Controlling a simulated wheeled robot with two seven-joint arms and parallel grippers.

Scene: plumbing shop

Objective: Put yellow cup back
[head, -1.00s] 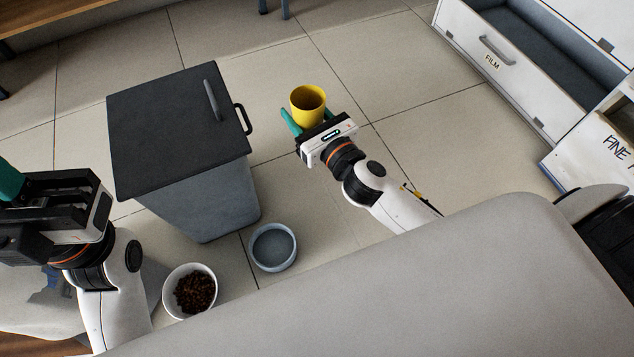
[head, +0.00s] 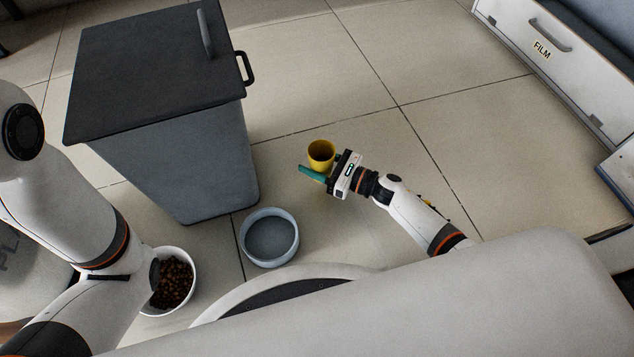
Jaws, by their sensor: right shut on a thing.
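The yellow cup (head: 321,151) is upright near the middle of the head view, with its dark opening facing up. My right gripper (head: 322,168) reaches in from the right and is shut on the cup. One green finger shows along the cup's near side; the other finger is mostly hidden. The cup is low over the tiled floor, but I cannot tell whether its base touches it. My left arm (head: 60,195) shows at the left edge, and its gripper is out of view.
A grey bin (head: 180,160) with a dark lid stands left of the cup. A blue-grey bowl (head: 269,238) and a white bowl of brown pellets (head: 190,284) sit on the floor nearer me. White drawers (head: 545,50) stand at the upper right. The tiles behind the cup are clear.

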